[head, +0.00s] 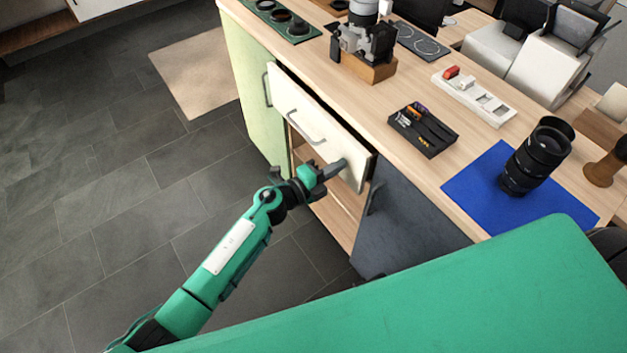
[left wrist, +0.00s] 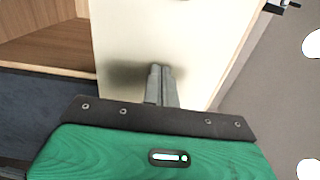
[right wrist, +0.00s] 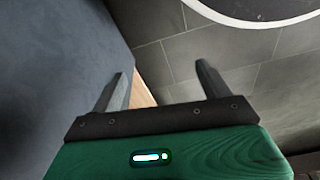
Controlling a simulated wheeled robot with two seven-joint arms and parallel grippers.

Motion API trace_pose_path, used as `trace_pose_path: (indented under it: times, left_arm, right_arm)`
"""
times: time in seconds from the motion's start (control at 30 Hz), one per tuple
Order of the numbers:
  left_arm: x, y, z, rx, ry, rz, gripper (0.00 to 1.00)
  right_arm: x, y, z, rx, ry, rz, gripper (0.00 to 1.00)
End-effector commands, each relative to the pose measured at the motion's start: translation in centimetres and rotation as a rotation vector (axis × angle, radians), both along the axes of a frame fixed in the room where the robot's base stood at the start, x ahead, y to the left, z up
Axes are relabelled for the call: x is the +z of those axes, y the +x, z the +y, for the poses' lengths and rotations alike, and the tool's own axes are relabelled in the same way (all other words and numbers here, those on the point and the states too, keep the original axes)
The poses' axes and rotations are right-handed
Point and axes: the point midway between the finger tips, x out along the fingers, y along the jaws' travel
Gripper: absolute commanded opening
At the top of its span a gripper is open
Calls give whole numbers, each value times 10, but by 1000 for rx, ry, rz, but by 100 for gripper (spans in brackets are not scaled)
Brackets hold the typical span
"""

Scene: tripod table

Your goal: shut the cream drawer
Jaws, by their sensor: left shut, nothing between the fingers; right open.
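The cream drawer (head: 306,122) stands partly out of the counter in the head view, with a grey bar handle (head: 300,128) on its front. Its cream front also fills the upper middle of the left wrist view (left wrist: 190,35). My left gripper (head: 343,164) is shut and empty, with its fingertips at the right part of the drawer front. In the left wrist view the shut fingers (left wrist: 161,72) point at the cream panel, and a dark shadow lies beside them; they look touching or very close. My right gripper (right wrist: 162,80) is open and empty beside a dark blue-grey panel (right wrist: 60,60).
A green door (head: 247,90) is left of the drawer and a dark blue-grey door (head: 405,215) is right of it. An open wooden compartment lies below. The wooden countertop (head: 400,85) holds a camera (head: 366,45), a black tray (head: 423,130) and a lens (head: 537,157) on a blue mat (head: 470,190).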

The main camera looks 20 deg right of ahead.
Motion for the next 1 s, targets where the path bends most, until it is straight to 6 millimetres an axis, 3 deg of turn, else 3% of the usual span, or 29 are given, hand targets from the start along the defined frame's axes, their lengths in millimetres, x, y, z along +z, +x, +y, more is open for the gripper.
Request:
trace_pose_path:
  times: [0.2,0.4,1.0]
  left_arm:
    - [-1,9,-28,0,-1,0,0]
    - [0,13,-38,0,0,0,0]
    - [4,17,-35,2,-5,-4,0]
  right_arm:
    - [22,5,3,-3,5,-4,79]
    - [32,6,3,-4,7,-4,79]
    - [35,8,3,-4,6,-8,79]
